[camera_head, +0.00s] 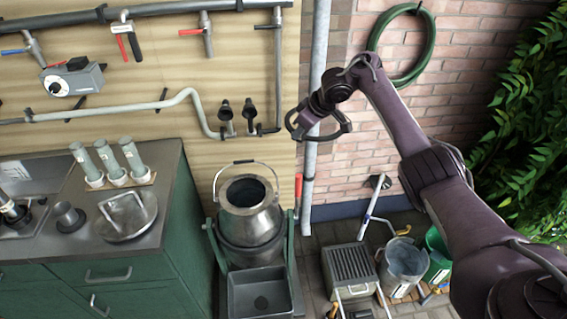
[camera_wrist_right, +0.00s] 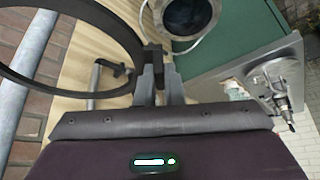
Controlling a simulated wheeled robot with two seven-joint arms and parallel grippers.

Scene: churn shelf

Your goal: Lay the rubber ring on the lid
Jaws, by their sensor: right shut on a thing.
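The rubber ring (camera_head: 326,138) is a thin black hoop, held in the air by my right gripper (camera_head: 320,104) in front of the wall pipe, right of the churn. In the right wrist view the ring (camera_wrist_right: 122,28) fills the upper left, and my right gripper (camera_wrist_right: 158,62) is shut on its edge. The lid (camera_head: 125,226) is a round metal disc with a raised handle, lying on the counter at the left, well away from the ring. My left gripper is not in view.
The open metal churn (camera_head: 250,222) stands in a green frame between the counter (camera_head: 172,160) and my right arm. Upright tubes (camera_head: 107,158) in a rack stand behind the lid. A grey cup (camera_head: 68,216) sits left of it. Buckets (camera_head: 404,262) and a crate (camera_head: 350,265) stand on the floor.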

